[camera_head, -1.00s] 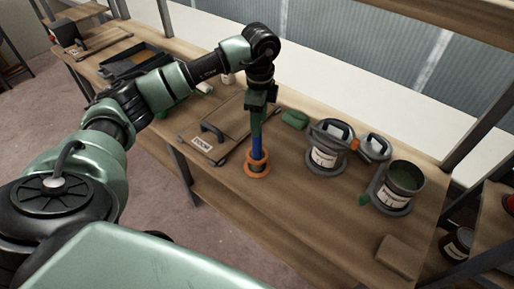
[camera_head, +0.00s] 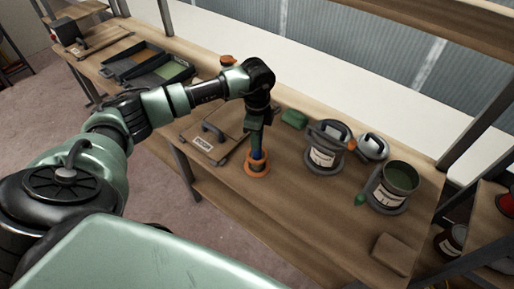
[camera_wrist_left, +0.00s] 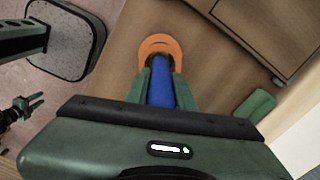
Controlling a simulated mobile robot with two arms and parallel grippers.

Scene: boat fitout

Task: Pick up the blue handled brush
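The blue handled brush (camera_head: 258,156) stands upright in an orange ring-shaped holder (camera_head: 258,171) on the wooden bench. In the left wrist view its blue handle (camera_wrist_left: 160,93) runs between the fingers of my left gripper (camera_wrist_left: 161,88), with the orange ring (camera_wrist_left: 160,42) beyond. My left gripper (camera_head: 257,146) points down around the handle, low above the ring. The fingers lie close on both sides of the handle; whether they press on it I cannot tell. The bristles are hidden. What looks like my right gripper (camera_wrist_left: 36,100) is small at the left wrist view's left edge.
A flat labelled case (camera_head: 207,143) lies left of the ring and a green block (camera_head: 294,118) behind it. Labelled cans (camera_head: 321,153) and an open green pot (camera_head: 397,185) stand to the right. Dark trays (camera_head: 160,75) lie far left. A brown block (camera_head: 396,251) lies front right.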

